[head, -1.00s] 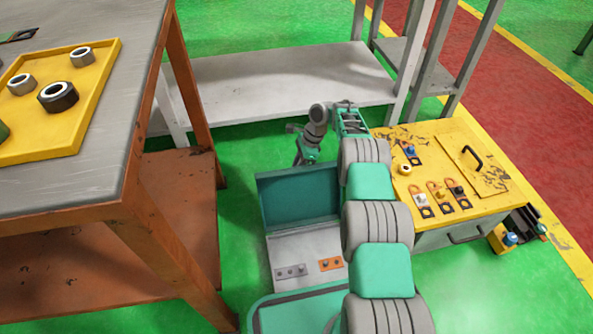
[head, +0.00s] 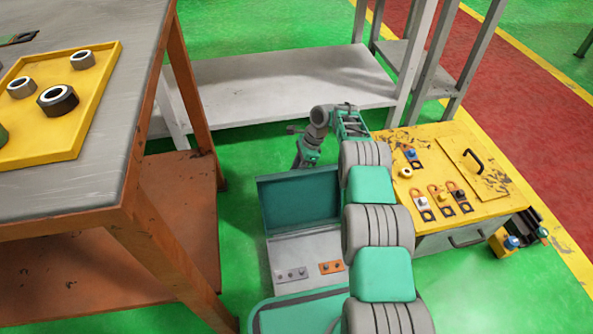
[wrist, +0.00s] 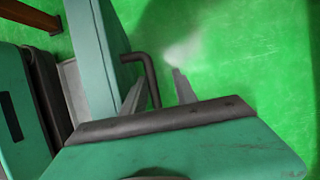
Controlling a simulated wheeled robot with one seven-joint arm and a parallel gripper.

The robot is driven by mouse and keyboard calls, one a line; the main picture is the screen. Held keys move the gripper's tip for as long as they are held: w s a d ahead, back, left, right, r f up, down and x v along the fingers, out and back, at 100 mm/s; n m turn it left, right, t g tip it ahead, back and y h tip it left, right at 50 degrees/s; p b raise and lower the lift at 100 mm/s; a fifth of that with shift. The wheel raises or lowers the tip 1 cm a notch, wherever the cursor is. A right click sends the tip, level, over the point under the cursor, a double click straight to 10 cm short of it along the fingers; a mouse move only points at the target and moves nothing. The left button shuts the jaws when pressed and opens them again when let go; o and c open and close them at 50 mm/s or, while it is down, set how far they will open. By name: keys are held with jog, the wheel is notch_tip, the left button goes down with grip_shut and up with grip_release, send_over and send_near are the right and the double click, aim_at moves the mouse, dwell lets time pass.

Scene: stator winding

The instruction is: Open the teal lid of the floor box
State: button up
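The floor box (head: 303,252) stands on the green floor with its teal lid (head: 300,201) raised, roughly upright at the box's far edge. Its pale inside shows in the head view. In the wrist view the lid (wrist: 100,55) stands at the left, with a dark bent handle (wrist: 150,72) on its outer face. My gripper (head: 305,157) is behind the lid's top edge in the head view. In the wrist view its two fingers (wrist: 160,90) are apart, and the handle's bar shows between them. I cannot tell whether a finger touches the handle.
An orange-legged workbench (head: 122,190) with a yellow tray (head: 95,98) stands at left. A grey shelf (head: 270,85) is behind. A yellow-topped cabinet (head: 440,150) carrying small parts stands right of my arm. Green floor is clear behind the lid.

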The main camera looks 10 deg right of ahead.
jog(key=s+r+p, duration=0.1)
jog(key=r+p, duration=0.1)
jog(key=r, duration=0.1)
jog(key=s+r+p, duration=0.2)
jog(key=r+p, duration=0.1)
jog(key=s+r+p, duration=0.1)
jog(key=r+p, duration=0.1)
jog(key=r, duration=0.1)
jog(key=shift+s+r+p, duration=0.25)
jog(key=shift+s+p, duration=0.05)
jog(key=s+r+p, duration=0.3)
jog(key=s, duration=0.6)
jog(key=shift+s+r+p, duration=0.2)
jog(key=shift+r+p, duration=0.05)
jog(key=shift+p, duration=0.15)
